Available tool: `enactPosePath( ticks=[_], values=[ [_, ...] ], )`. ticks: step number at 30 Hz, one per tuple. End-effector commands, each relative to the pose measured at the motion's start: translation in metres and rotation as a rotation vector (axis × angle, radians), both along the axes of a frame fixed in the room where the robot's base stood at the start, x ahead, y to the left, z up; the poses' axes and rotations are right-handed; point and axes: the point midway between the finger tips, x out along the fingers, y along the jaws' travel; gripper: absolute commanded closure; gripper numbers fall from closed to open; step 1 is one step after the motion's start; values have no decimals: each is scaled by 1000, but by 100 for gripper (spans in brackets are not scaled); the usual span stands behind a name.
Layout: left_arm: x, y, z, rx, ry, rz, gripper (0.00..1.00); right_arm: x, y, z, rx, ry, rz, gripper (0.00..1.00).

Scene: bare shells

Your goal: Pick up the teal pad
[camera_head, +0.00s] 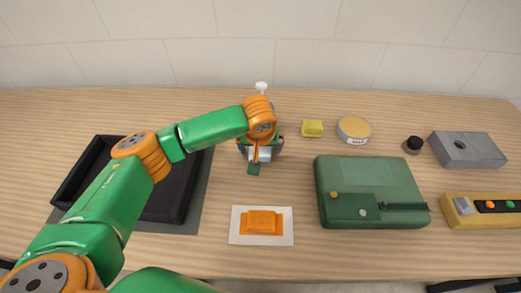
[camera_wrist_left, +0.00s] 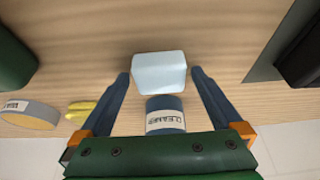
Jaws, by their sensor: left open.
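A pale blue block (camera_wrist_left: 160,72), the closest match to the teal pad, lies on the wooden table. In the head view only a light patch of it (camera_head: 265,154) shows beneath my left gripper (camera_head: 260,150). In the left wrist view my left gripper (camera_wrist_left: 160,74) is open. Its dark blue fingers are on either side of the block, with a small gap on each side. It holds nothing. My right gripper is not in view.
A cleaner bottle (camera_wrist_left: 165,115) stands close behind the block. A black tray (camera_head: 160,205) is at left, an orange block (camera_head: 262,221) on a white sheet in front.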

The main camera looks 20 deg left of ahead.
Motion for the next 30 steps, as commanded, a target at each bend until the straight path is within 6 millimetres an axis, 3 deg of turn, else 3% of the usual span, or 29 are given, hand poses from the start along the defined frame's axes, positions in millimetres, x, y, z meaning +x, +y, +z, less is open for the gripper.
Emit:
enactPosePath(
  ticks=[2,9,11,20,25,30],
  values=[
    [0,0,0,0,0,0,0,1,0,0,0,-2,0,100],
    [0,0,0,0,0,1,65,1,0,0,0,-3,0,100],
    [0,0,0,0,0,1,79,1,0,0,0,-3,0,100],
    [0,0,6,-1,-1,1,79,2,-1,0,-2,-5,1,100],
    [1,0,33,-3,-3,1,79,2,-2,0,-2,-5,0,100],
    [-36,-1,75,-1,-7,-6,79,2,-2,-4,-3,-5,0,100]
  ],
)
